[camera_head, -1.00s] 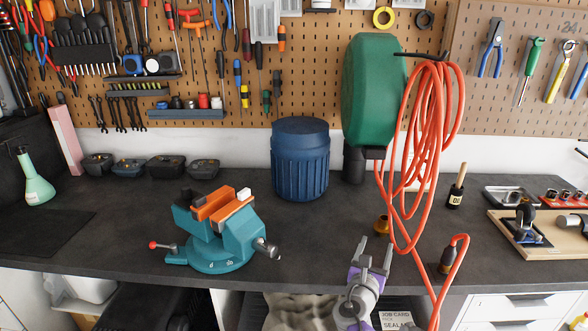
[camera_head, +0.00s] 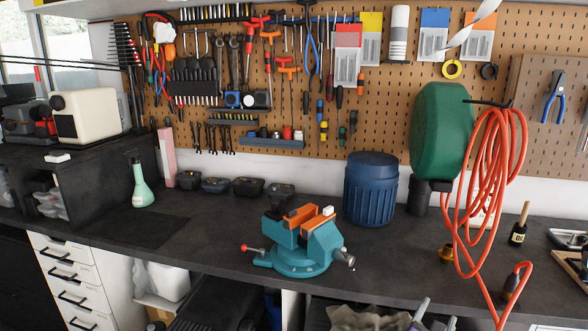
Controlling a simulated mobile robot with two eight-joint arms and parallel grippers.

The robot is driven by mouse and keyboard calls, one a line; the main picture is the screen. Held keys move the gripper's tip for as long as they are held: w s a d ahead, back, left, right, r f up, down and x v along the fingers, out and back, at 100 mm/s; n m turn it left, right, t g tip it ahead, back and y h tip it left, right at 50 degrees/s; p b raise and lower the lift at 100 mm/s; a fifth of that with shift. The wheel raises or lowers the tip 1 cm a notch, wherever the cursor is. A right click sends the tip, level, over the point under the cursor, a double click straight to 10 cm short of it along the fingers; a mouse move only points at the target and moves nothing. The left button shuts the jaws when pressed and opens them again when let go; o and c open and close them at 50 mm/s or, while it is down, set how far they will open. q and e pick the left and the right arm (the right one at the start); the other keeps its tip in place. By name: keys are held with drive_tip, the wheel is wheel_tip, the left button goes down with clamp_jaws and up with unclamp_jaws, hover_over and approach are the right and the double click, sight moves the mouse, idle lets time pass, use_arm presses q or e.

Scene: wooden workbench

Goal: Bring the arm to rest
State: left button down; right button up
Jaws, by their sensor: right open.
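My right gripper (camera_head: 434,315) shows only at the bottom edge, right of centre. Its two grey fingertips stand apart with nothing seen between them; the rest of the arm is cut off by the frame. It is below and in front of the bench's front edge, to the right of the teal vise (camera_head: 298,247). My left gripper is not in view.
The dark workbench (camera_head: 215,235) carries the vise, a blue barrel (camera_head: 371,190), a green bottle (camera_head: 142,187) and small bins (camera_head: 249,187). An orange hose (camera_head: 490,185) hangs from a green reel (camera_head: 440,130) and loops near the front edge. White drawers (camera_head: 68,275) stand at left.

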drive_tip(key=s+a+f+m+g+y+p, duration=0.1)
drive_tip(key=s+m+g, duration=0.1)
drive_tip(key=s+m, duration=0.35)
drive_tip(key=s+f+m+g+y+p, duration=0.2)
drive_tip(key=s+m+g, duration=0.1)
drive_tip(key=s+m, duration=0.3)
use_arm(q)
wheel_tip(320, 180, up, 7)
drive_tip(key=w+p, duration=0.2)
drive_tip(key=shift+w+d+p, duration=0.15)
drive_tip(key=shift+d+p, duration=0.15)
use_arm(e)
drive_tip(key=s+a+f+m+g+y, duration=0.1)
drive_tip(key=s+a+f+m+y, duration=0.1)
drive_tip(key=s+a+m, duration=0.4)
drive_tip(key=s+a+f+m+g+y, duration=0.1)
drive_tip(key=s+a+f+m+y, duration=0.1)
drive_tip(key=s+a+m+y, duration=0.3)
drive_tip(key=shift+s+a+f+m+g, duration=0.25)
drive_tip(key=shift+s+a+m+g, duration=0.05)
drive_tip(key=shift+s+a+m, duration=0.5)
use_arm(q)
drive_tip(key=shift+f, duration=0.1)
use_arm(e)
drive_tip(key=shift+d, duration=0.1)
